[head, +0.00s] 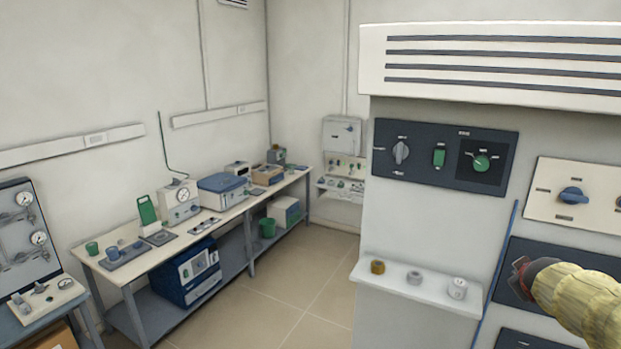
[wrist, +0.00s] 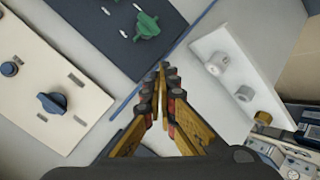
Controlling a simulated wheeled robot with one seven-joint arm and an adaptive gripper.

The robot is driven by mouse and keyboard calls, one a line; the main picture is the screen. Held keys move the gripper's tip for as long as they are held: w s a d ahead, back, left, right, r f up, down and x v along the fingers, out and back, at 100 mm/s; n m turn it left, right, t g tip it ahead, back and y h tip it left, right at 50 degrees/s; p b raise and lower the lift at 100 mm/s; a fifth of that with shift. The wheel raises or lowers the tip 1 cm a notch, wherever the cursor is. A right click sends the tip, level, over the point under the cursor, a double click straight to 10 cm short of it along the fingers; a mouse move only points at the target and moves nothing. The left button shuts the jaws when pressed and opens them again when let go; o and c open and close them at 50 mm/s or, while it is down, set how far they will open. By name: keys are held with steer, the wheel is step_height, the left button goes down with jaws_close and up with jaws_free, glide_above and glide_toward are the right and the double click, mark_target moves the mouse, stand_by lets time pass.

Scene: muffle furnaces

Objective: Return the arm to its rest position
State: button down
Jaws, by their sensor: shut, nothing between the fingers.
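My arm reaches in from the right edge of the head view, in a yellow sleeve. My gripper (head: 519,274) is at its end, in front of a dark panel (head: 570,262) on the right. In the wrist view my gripper (wrist: 163,80) has its orange and black fingers together at the tips, with nothing between them. The fingers stand off from the cream panel with a blue knob (wrist: 52,103) and from the dark panel with a green knob (wrist: 147,26). The wrist view does not show the fingers touching anything.
A small white shelf (head: 412,287) with three small round parts juts out left of my gripper. A vented white hood (head: 490,62) overhangs the panels. A bench (head: 235,212) with instruments lines the far wall. The tiled floor (head: 290,290) between is clear.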

steer(key=s+a+f+m+g+y+b, duration=0.1)
steer(key=s+a+f+g+y+b, duration=0.1)
steer(key=s+a+f+b, duration=0.7)
steer(key=s+a+f+m+g+y+b, duration=0.1)
steer(key=s+a+f+y+b, duration=0.3)
steer(key=s+a+f+b, duration=0.6)
steer(key=s+a+f, duration=0.3)
steer(key=s+a, duration=0.2)
steer(key=a, duration=0.2)
steer(key=s+a+f+m, duration=0.1)
steer(key=s+a+f, duration=0.3)
steer(key=s+a, duration=0.2)
steer(key=shift+a+g, duration=0.4)
steer(key=shift+a, duration=0.2)
steer(key=c, duration=2.6)
jaws_free()
